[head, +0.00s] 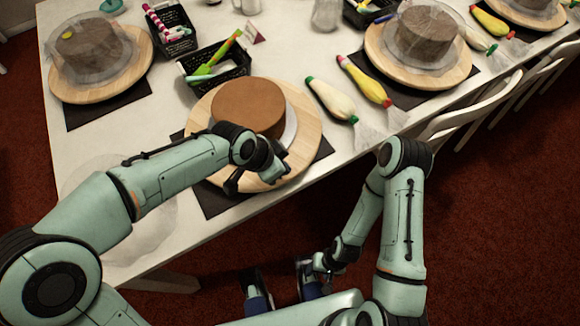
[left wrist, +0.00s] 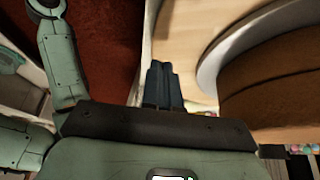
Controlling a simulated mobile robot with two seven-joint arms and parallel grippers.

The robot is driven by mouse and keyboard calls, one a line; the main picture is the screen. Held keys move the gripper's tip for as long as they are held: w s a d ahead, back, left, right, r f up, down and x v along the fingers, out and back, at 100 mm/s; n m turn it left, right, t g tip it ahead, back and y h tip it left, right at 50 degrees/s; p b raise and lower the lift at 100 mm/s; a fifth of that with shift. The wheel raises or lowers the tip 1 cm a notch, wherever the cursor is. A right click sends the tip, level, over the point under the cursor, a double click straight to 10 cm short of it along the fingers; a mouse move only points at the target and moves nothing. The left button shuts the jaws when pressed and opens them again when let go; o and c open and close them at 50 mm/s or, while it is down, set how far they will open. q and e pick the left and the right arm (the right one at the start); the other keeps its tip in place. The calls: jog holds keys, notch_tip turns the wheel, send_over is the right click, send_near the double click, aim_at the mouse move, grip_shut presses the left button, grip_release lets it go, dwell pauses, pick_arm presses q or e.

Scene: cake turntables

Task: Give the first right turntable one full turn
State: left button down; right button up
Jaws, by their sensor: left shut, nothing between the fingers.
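A round wooden turntable (head: 310,120) with an uncovered brown cake (head: 248,107) on a pale disc stands near the table's front edge. My left gripper (head: 233,184) is shut and empty at this turntable's near edge. In the left wrist view, the closed dark fingers (left wrist: 163,84) are beside the wooden turntable (left wrist: 190,35), with the cake (left wrist: 270,80) to their right; I cannot tell whether they touch the wood. My right gripper (head: 282,284) is low in front of the table, its two fingers apart, with nothing seen between them.
Covered cakes stand on turntables at back left (head: 68,92) and right (head: 452,73), with another at far right (head: 521,17). Piping bags (head: 332,100) lie right of the near turntable. A black basket (head: 222,64) is behind it. White chairs (head: 480,110) line the right edge.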

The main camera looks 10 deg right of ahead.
pick_arm(q)
jog(key=w+a, duration=0.2)
jog(key=a, duration=0.4)
jog(key=w+a+p, duration=0.1)
jog(key=a, duration=0.5)
jog(key=w+a+p, duration=0.1)
jog(key=w+a, duration=0.1)
jog(key=a, duration=0.4)
jog(key=shift+w, duration=0.3)
jog(key=shift+d+f, duration=0.1)
